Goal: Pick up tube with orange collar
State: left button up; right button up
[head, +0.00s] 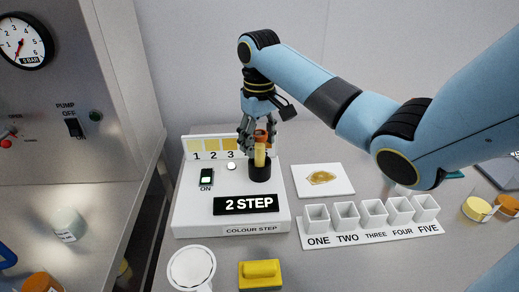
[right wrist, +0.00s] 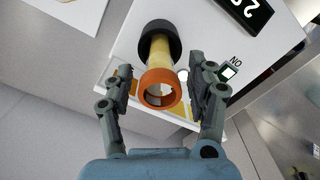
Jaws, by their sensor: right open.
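The tube with the orange collar (head: 260,155) stands upright in a black round holder (head: 260,172) on the white colour step device (head: 190,212). In the right wrist view the tube's orange collar (right wrist: 160,88) faces the camera, with its yellowish body running down into the black holder (right wrist: 160,38). My right gripper (head: 256,138) is above the holder around the tube's top. In the right wrist view the open fingers (right wrist: 158,75) stand on either side of the collar, with a gap visible on both sides. My left gripper is not in view.
A row of white cups (head: 372,213) labelled ONE to FIVE stands to the right. A white card with a yellow patch (head: 322,179) lies behind them. A yellow block (head: 260,274) and a white mug (head: 192,268) are in front. A grey pump panel (head: 70,100) rises at the left.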

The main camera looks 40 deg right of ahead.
aim_at(260, 150)
jog(key=shift+s+f, duration=0.15)
jog(key=shift+f, duration=1.4)
jog(key=c, duration=1.1)
jog(key=shift+r, duration=0.15)
